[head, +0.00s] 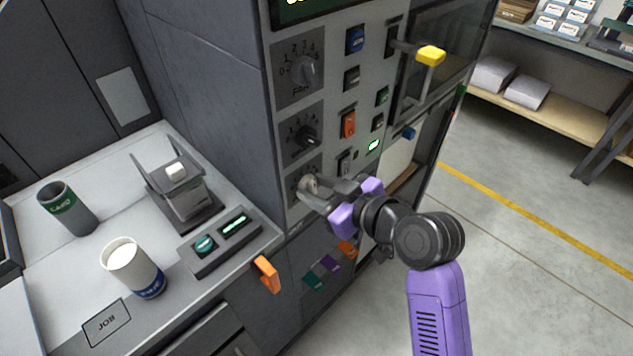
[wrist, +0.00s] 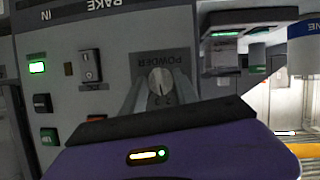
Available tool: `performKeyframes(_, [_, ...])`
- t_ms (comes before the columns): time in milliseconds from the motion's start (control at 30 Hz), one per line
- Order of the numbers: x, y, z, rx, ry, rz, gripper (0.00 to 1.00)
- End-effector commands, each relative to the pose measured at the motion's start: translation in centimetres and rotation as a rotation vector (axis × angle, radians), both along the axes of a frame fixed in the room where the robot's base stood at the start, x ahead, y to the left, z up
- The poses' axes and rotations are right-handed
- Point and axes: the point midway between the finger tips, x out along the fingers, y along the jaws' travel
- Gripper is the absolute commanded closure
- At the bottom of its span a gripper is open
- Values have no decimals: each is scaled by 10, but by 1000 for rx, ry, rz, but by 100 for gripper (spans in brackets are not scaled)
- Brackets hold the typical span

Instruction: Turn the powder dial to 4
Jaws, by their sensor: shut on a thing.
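The powder dial (head: 309,184) is the lowest of three dials on the machine's front panel. In the wrist view the powder dial (wrist: 161,80) is a round grey knob with a light pointer line, below the upside-down word POWDER. My gripper (head: 318,193) reaches the dial from the right, and its fingers are shut on the knob. In the wrist view my gripper (wrist: 158,98) has one finger on each side of the knob. The dial's numbers are mostly hidden by the fingers, so I cannot read its setting.
Above are a middle dial (head: 306,137) and the fan dial (head: 303,71). Rocker switches, including an orange one (head: 348,124), and a yellow-ended handle (head: 430,55) are to the right. A bench at left holds a white cup (head: 128,262) and a small scale-like device (head: 181,190).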

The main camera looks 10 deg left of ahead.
Motion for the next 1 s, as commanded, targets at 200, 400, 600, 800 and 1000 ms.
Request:
performKeyframes(200, [2, -1, 0, 127, 167, -1, 100])
performKeyframes(400, [2, -2, -1, 243, 315, 0, 100])
performKeyframes(600, [3, -2, -2, 355, 459, 0, 100])
performKeyframes(800, [3, -3, -3, 447, 579, 0, 100])
performKeyframes(1000, [3, -3, -3, 514, 663, 0, 100])
